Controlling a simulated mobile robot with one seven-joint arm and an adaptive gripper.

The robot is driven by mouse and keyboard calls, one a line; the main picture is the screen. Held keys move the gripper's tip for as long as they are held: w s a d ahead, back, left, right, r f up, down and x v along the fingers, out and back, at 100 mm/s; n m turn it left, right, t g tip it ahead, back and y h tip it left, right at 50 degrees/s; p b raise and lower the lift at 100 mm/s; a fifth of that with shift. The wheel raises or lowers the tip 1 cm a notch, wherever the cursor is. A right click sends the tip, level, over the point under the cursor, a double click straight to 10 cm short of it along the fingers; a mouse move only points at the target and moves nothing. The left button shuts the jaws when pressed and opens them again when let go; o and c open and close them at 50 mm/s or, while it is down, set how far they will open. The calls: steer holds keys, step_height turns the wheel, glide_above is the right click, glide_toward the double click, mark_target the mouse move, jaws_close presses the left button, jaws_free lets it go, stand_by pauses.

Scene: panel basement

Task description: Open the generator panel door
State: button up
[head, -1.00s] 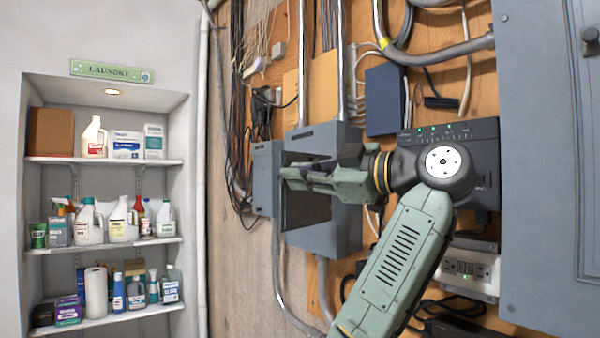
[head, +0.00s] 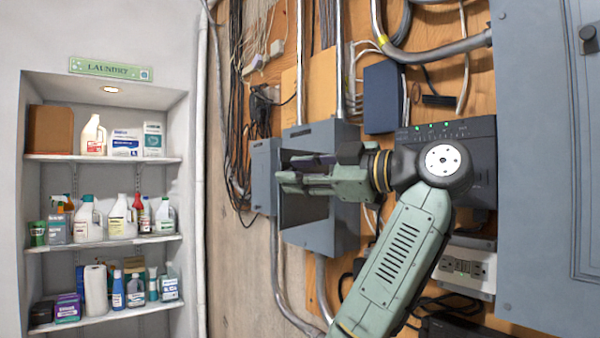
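The generator panel (head: 325,238) is a grey metal box on the wooden wall board, in the middle of the head view. Its front shows a dark, open interior. Its grey door (head: 263,178) stands swung out on the left side of the box. My gripper (head: 283,182) reaches across the front of the box from the right, its fingertips close to the door's inner side. I cannot tell whether the fingertips touch the door, or how far apart they are. My gripper and arm hide part of the opening.
A large grey cabinet (head: 535,150) stands at the right. A black unit with green lights (head: 470,135) and a white outlet box (head: 463,270) are behind my arm. Conduits and hanging cables surround the panel. Laundry shelves (head: 105,240) fill a niche at the left.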

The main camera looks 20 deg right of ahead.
steer(key=shift+r, duration=0.1)
step_height(320, 180, up, 10)
stand_by(0.6)
stand_by(0.5)
